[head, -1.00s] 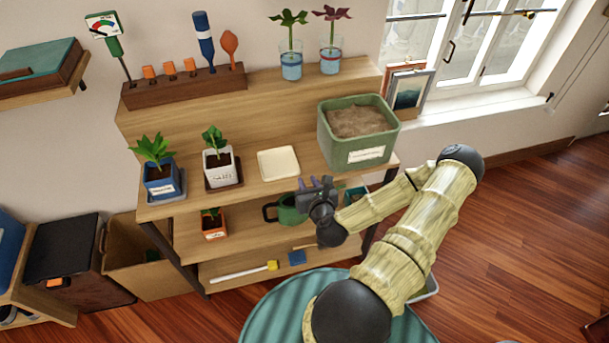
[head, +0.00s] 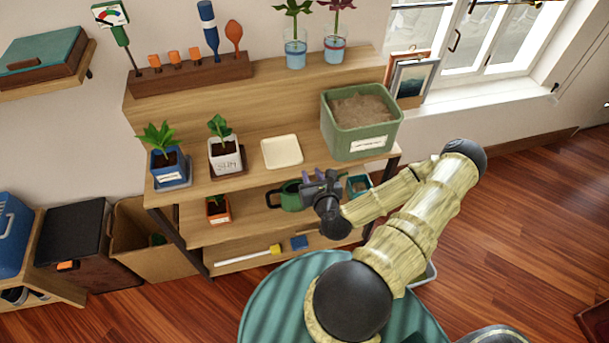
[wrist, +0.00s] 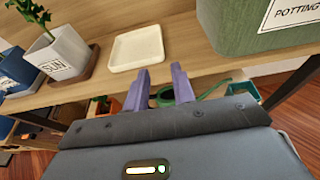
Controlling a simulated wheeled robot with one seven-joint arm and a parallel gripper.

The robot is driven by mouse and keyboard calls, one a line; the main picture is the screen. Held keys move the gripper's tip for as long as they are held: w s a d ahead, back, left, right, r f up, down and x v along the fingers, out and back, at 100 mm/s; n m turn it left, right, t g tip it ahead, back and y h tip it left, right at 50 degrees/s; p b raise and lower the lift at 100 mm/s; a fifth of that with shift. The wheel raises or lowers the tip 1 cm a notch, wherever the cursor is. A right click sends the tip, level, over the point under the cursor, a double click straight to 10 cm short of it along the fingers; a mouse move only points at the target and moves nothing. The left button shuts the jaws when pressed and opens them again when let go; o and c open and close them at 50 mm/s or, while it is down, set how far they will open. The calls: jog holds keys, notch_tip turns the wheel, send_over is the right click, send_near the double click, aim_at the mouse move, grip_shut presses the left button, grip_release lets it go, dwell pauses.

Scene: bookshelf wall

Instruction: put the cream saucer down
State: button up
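The cream saucer (head: 282,151) is a shallow square dish lying flat on the middle wooden shelf, between the white potted plant and the green planter. It is empty, and it also shows near the top of the wrist view (wrist: 137,48). My gripper (head: 312,176) is in front of the shelf's front edge, below and to the right of the saucer in the head view. In the wrist view its two purple fingers (wrist: 159,82) stand apart with nothing held between them. They point towards the shelf, apart from the saucer.
A white pot labelled SUN (head: 226,157) and a blue pot (head: 170,168) stand left of the saucer. A green planter of soil (head: 361,139) stands at its right. A green mug-like can (head: 289,197) and an orange pot (head: 218,209) are on the shelf below.

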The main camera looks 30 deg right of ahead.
jog(key=a+f+n+g+y, duration=0.1)
jog(key=a+n+g+y, duration=0.45)
jog(key=n, duration=0.95)
jog(key=s+a+r+n+g+h, duration=0.1)
jog(key=s+a+r+n+g, duration=0.2)
jog(key=r+n, duration=0.7)
jog(key=s+a+r+n+g, duration=0.3)
jog(key=s+a+r+n, duration=0.2)
jog(key=n, duration=0.9)
notch_tip(320, 180, up, 6)
jog(key=a, duration=0.3)
jog(key=shift+s+f+h, duration=0.2)
jog(key=shift+s+h, duration=0.05)
jog(key=shift+h, duration=0.1)
